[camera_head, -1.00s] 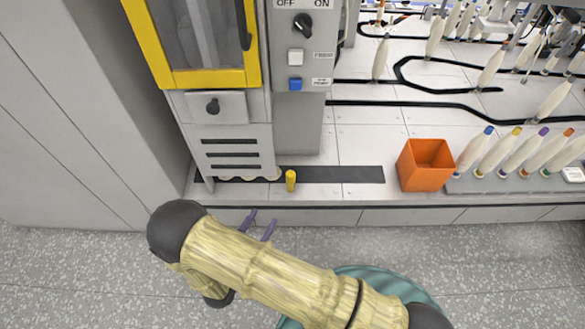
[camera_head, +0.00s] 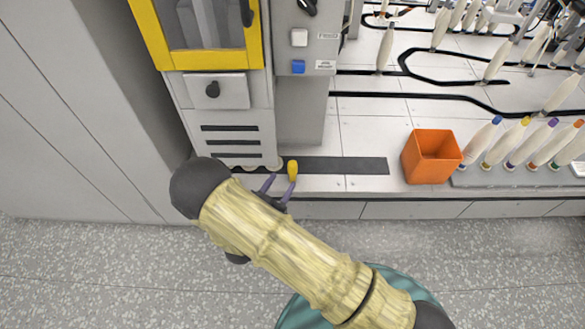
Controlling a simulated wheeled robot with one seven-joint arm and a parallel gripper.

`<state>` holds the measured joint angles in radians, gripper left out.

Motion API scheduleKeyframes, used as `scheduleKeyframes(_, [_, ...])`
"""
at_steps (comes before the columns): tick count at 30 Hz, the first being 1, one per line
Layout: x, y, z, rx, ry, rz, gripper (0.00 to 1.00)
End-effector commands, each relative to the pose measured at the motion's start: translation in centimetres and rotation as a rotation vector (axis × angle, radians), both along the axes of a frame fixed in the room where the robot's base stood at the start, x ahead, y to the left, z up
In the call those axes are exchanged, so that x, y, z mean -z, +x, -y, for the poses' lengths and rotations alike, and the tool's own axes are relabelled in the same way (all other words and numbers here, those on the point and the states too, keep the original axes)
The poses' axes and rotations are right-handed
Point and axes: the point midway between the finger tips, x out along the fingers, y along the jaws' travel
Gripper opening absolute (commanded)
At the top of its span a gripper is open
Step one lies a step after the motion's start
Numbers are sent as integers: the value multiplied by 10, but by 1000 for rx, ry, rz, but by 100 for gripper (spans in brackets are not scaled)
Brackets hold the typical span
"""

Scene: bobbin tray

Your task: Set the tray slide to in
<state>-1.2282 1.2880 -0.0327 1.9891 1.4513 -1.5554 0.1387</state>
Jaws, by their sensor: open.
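A small yellow peg (camera_head: 292,167) stands at a dark flat strip (camera_head: 350,166) along the front edge of the white worktop. I take these to be the tray slide's handle and track; no label for them is readable. My gripper (camera_head: 280,184) is at the worktop's front edge, with two purple fingers spread apart and empty. The right finger's tip is just below the peg in the picture; I cannot tell whether they touch. My arm hides the rest of the gripper.
A grey cabinet with a yellow-framed door (camera_head: 206,62) and a black-knobbed drawer (camera_head: 219,90) stands behind the strip's left end. An orange box (camera_head: 430,157) and a grey rack (camera_head: 515,175) of bobbins stand right. The worktop between is mostly clear.

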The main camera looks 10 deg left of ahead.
Motion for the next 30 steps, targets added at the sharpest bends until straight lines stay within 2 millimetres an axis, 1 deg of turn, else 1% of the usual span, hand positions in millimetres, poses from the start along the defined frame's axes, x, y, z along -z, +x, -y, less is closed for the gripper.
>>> scheduleKeyframes(1, [3, 9, 3, 3, 1, 1, 47])
scheduleKeyframes(6, [3, 39, 10, 3, 1, 2, 47])
scheduleKeyframes(12, [2, 66, 16, 1, 2, 1, 47])
scheduleKeyframes(16, [1, 74, 18, 1, 1, 0, 47])
scheduleKeyframes(24, [0, 75, 18, 0, 0, 0, 47])
scheduleKeyframes(26, [0, 75, 18, 0, 0, 0, 35])
scheduleKeyframes(30, [0, 75, 18, 0, 0, 0, 8])
